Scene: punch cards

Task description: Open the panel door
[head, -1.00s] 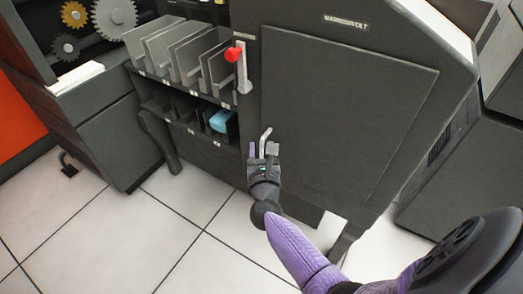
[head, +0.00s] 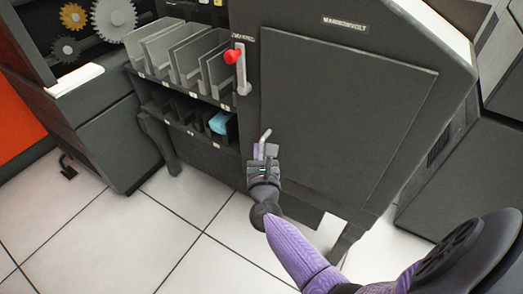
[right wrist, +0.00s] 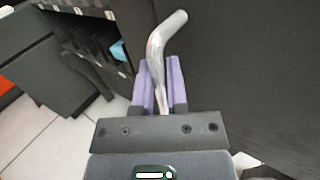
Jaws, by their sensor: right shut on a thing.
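The panel door (head: 345,120) is a large dark grey flat panel on the front of the machine. It looks closed, flush in its frame. A bent metal handle (head: 265,136) sticks out near its lower left edge; it also shows in the right wrist view (right wrist: 164,38). My right gripper (head: 264,152) is shut on the handle, with its purple fingers (right wrist: 160,84) on either side of the metal rod. The upper bent end of the handle stands clear beyond the fingertips. My left gripper is not in view.
A red-knobbed lever (head: 233,55) is mounted left of the door. Card slots (head: 185,55) and a lower shelf with a blue block (head: 221,123) lie further left. Machine legs (head: 350,240) stand on the tiled floor (head: 180,235). The floor in front is clear.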

